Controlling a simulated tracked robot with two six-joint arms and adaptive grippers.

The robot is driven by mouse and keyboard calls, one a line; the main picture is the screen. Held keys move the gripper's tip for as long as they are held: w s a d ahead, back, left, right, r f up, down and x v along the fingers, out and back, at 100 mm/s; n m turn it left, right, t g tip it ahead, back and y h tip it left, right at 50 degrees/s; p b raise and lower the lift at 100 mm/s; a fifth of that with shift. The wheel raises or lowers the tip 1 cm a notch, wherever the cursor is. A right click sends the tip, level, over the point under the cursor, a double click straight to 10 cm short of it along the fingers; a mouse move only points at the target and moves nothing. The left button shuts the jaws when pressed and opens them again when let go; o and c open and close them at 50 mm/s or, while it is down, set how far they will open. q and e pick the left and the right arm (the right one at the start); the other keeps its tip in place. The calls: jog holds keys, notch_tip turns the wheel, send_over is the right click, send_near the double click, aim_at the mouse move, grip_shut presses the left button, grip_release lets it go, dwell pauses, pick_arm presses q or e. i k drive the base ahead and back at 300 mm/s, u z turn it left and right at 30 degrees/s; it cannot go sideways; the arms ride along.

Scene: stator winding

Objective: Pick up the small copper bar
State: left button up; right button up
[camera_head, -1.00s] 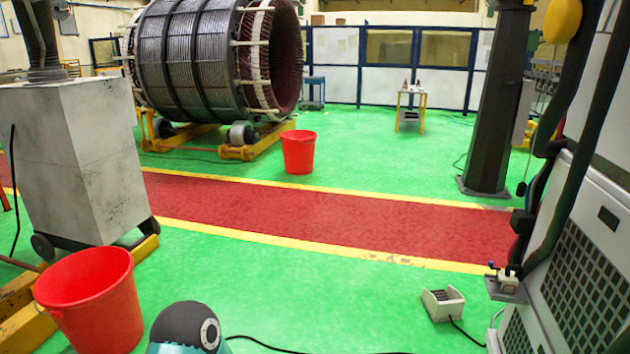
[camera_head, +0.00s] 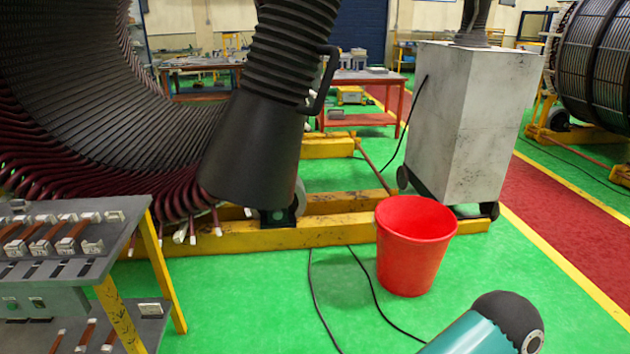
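Several copper-coloured bars (camera_head: 70,236) lie side by side in pale holders on a grey workbench (camera_head: 128,212) at the lower left. I cannot tell which one is the small copper bar. More reddish bars (camera_head: 88,335) show on the bench's lower level, cut off by the picture edge. A teal and black rounded part of my own arm shows at the bottom right. Neither of my grippers is in view.
A large stator (camera_head: 95,100) fills the upper left, with a black ribbed hose (camera_head: 262,130) in front. A red bucket (camera_head: 415,245) stands beside a yellow beam (camera_head: 340,235) and a grey cabinet (camera_head: 465,125). Cables (camera_head: 345,290) cross the green floor.

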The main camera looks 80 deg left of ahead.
aim_at(66, 219)
jog(key=z, duration=1.7)
jog(key=i, duration=0.1)
jog(key=u, duration=2.6)
jog(key=i, duration=0.15)
jog(key=u, duration=1.85)
jog(key=i, duration=0.25)
jog(key=u, duration=1.9)
jog(key=k, duration=0.5)
jog(key=u, duration=0.45)
jog(key=i, duration=1.55)
jog(key=z, duration=0.45)
